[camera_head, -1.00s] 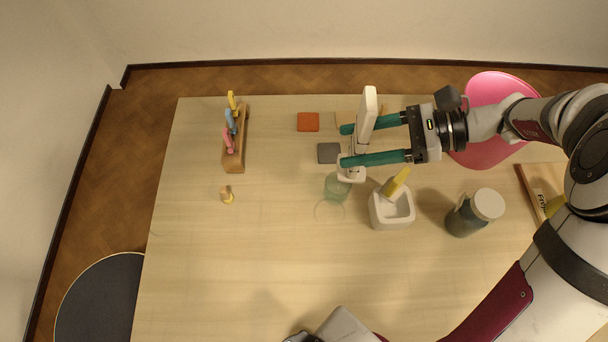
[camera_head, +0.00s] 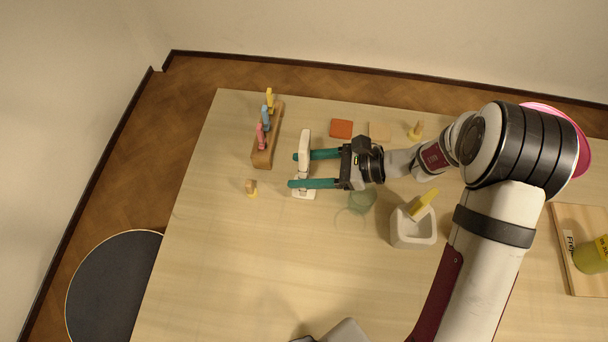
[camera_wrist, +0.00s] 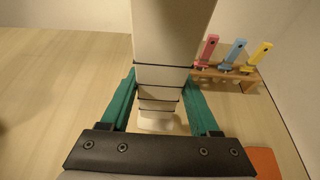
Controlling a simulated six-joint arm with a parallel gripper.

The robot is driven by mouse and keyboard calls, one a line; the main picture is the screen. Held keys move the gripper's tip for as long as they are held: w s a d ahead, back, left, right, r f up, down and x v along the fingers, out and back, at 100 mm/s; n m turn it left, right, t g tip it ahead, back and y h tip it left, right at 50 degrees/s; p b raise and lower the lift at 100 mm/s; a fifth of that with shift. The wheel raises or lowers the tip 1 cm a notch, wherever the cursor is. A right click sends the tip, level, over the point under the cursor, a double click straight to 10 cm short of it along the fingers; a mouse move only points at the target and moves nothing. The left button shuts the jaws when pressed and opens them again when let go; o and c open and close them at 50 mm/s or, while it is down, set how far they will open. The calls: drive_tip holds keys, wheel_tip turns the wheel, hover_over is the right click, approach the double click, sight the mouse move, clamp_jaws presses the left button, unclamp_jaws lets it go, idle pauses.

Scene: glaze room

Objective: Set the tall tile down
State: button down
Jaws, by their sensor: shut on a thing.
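The tall tile (camera_head: 304,147) is a white upright piece with thin dark lines across it and a wider pale foot. My gripper (camera_head: 293,170) has its two teal fingers shut on it, one at each side. In the wrist view the tall tile (camera_wrist: 172,30) rises between the fingers, its foot lower in the picture. It looks upright, just right of the wooden rack. I cannot tell whether its foot touches the table.
The wooden rack (camera_head: 262,158) holds pink, blue and yellow tools. A small peg (camera_head: 251,187) stands at lower left. An orange-red tile (camera_head: 341,129) lies behind my gripper. A clear green jar (camera_head: 356,203) and white pot (camera_head: 412,233) stand right. The front left table is clear.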

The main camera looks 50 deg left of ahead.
drive_tip(key=shift+f, duration=1.9)
drive_tip(key=shift+f, duration=0.1)
drive_tip(key=shift+c, duration=0.6)
unclamp_jaws()
